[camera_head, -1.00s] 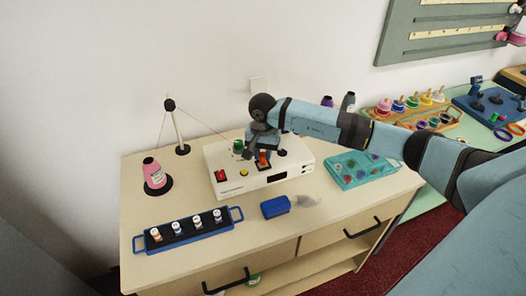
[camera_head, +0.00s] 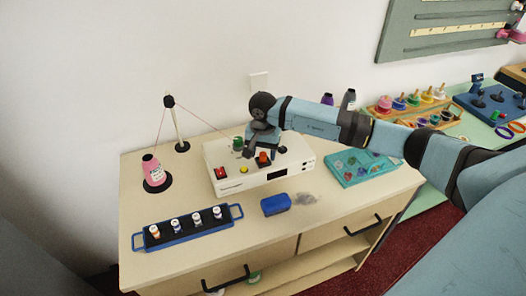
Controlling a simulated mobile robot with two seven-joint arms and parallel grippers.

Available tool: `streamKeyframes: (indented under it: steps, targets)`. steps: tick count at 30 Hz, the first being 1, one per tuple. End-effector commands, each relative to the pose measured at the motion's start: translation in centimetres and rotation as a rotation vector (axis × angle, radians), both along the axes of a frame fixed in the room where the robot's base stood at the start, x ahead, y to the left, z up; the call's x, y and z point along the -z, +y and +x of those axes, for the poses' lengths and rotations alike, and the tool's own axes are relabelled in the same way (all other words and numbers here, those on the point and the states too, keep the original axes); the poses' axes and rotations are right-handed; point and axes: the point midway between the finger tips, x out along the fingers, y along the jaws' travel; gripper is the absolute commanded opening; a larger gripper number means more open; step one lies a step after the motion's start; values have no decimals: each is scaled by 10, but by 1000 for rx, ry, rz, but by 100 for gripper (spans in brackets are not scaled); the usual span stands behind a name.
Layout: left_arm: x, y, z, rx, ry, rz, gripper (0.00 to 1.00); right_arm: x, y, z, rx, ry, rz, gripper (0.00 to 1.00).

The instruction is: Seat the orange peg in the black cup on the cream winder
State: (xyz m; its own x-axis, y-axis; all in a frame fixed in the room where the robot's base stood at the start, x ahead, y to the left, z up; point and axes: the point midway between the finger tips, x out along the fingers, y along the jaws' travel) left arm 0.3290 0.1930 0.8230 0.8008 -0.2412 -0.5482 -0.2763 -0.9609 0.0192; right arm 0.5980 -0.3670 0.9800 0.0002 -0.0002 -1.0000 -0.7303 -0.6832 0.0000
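The cream winder (camera_head: 290,167) stands on the wooden counter, with a red button, a yellow button and a small display on its front. The orange peg (camera_head: 263,158) is upright at the black cup (camera_head: 263,166) on the winder's top. It looks in line with the cup, but how deep it sits is too small to tell. My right gripper (camera_head: 262,150) points down over the winder at the peg's upper part. The wrist hides the peg's top and most of the finger contact, so its grip is unclear. My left gripper is not in view.
A green spool (camera_head: 238,143) is on the winder's left. A pink cone (camera_head: 151,170) and a thread stand (camera_head: 178,125) are at back left. A blue tray (camera_head: 190,235) of small bottles, a blue brush (camera_head: 276,204) and a teal case (camera_head: 357,168) surround the winder.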

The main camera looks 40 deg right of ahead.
Motion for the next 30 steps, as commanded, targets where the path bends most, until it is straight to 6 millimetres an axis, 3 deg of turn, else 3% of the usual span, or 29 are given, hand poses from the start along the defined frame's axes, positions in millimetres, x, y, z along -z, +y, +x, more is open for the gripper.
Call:
streamKeyframes:
  steps: [8, 21, 30]
  targets:
    - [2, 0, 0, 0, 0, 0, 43, -11, 0, 1, 0, -2, -1, 54]
    - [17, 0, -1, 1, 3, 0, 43, -104, 0, 1, 0, -4, 0, 54]
    - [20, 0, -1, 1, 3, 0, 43, -136, 0, 0, 0, 0, 0, 54]
